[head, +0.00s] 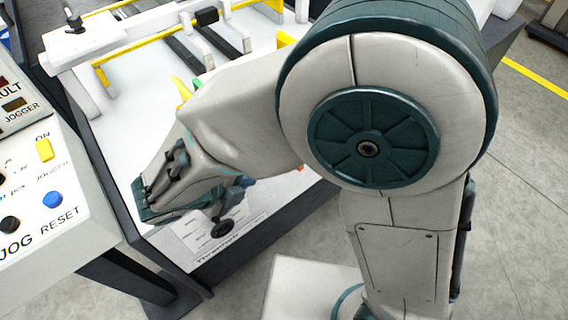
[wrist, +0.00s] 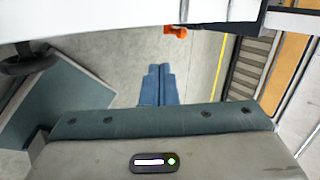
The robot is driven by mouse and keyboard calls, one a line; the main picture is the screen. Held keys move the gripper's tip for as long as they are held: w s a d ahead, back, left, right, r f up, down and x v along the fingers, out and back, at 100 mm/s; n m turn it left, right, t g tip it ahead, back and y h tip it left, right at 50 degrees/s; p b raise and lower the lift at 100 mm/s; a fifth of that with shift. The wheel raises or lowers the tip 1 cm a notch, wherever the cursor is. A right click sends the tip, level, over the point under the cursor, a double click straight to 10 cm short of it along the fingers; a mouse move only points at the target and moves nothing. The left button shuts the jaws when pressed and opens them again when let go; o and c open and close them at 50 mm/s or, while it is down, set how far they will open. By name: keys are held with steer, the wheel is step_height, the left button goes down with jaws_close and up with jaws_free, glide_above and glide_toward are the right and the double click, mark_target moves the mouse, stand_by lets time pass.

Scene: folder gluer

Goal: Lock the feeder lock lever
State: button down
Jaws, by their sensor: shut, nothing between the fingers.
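An orange piece (wrist: 175,32), which may be the grip of the feeder lock lever, sticks out below the white machine edge in the wrist view. Its pivot and lock position cannot be made out. My gripper (wrist: 158,70) shows there as two blue fingers lying side by side, shut and empty. The fingertips point toward the orange piece, with a visible gap in the picture. In the head view my forearm and wrist hide most of this area; only a bit of blue finger (head: 248,182) shows.
A black knob (wrist: 26,62) juts out at left in the wrist view; a black knob (head: 222,228) also shows on the machine's labelled front in the head view. The control panel (head: 75,225) stands at left. The machine bed (head: 135,130) carries yellow rails. Floor (head: 520,200) at right is clear.

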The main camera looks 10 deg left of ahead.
steer(key=w+d+r+b+x, duration=0.1)
steer(key=r+b+x, duration=0.1)
steer(key=x, duration=1.1)
steer(key=shift+w, duration=0.3)
steer(key=shift+r, duration=0.2)
